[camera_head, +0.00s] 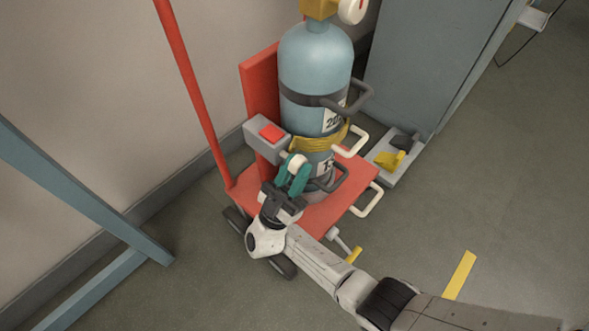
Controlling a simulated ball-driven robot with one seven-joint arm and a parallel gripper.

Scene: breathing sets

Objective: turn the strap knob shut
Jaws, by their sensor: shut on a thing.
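A blue gas cylinder (306,62) stands upright on a red trolley (330,210). A yellow strap (317,143) goes around its lower half. A grey box (262,137) with a red square on its face sits at the cylinder's left. A pale round knob (297,160) shows just right of and below this box. My gripper (294,173), with teal fingers, reaches up from below and is shut on the knob. The fingers hide part of the knob, so its turn angle cannot be read.
A red pole (192,90) rises at the trolley's left. A blue frame (85,210) stands at the left. Dark and cream handles stick out right of the cylinder. A grey cabinet (430,60) and a low tray (411,165) stand behind right.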

